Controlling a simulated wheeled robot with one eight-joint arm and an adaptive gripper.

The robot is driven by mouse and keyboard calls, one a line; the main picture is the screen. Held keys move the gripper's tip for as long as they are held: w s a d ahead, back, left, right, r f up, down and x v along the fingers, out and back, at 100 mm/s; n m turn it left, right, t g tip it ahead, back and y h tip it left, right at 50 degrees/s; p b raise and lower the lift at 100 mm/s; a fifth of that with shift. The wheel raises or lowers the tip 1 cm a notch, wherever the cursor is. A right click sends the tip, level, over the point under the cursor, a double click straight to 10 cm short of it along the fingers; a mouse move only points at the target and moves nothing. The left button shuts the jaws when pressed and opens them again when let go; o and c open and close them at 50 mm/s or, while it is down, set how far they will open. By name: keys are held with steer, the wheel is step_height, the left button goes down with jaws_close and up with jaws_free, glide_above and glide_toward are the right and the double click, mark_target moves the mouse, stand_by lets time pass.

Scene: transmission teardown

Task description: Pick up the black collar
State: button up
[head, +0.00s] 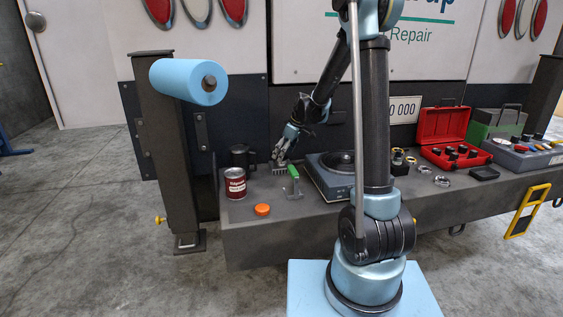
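My gripper (280,158) is at the back of the grey bench, pointing down just above a small grey ribbed block (279,168). It is small in the head view, and I cannot tell whether its fingers are open or shut or touch anything. I cannot single out the black collar with certainty. A dark round part (342,158) sits on a blue-grey square unit (322,180) right of my gripper, partly behind my arm.
An open red case (448,135), a black tray (484,173) and a toolbox (525,152) stand right. The front left bench is mostly clear.

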steer(key=shift+x, duration=0.8)
steer(key=c, duration=1.5)
steer(key=shift+o, duration=0.2)
steer(key=shift+r, duration=0.1)
